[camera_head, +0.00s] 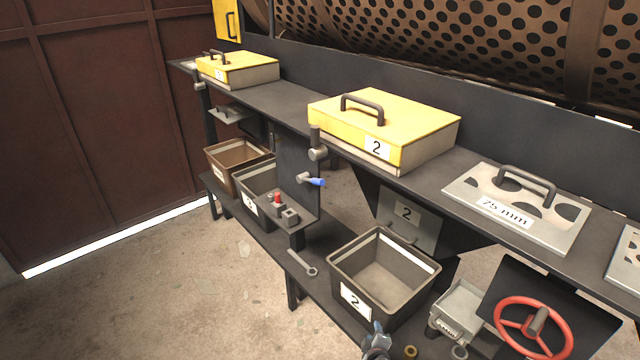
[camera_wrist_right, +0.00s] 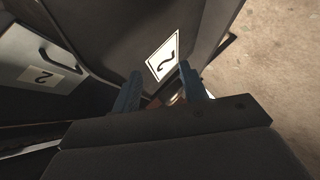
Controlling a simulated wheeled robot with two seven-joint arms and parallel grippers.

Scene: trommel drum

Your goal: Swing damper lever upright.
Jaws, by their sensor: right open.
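A short lever with a blue grip (camera_head: 316,182) sits on the dark upright panel, lying roughly level and pointing right. A dark lever (camera_head: 315,138) on a silver pivot stands near-upright at the bench edge by the yellow box 2. The frames do not show which one is the damper lever. My right gripper (camera_head: 376,336) is low in the head view, in front of bin 2 and well below both levers. In the wrist view its blue-grey fingers (camera_wrist_right: 161,82) are apart, with the bin's "2" label beyond them. My left gripper is not in view.
Bin 2 (camera_head: 340,274) stands on the lower shelf. The yellow box 2 (camera_head: 420,117) and a 75 mm plate (camera_head: 476,201) lie on the bench. A red handwheel (camera_head: 499,318) is at lower right. A control box with a red button (camera_head: 278,202) sits below the blue-gripped lever. Open floor is at left.

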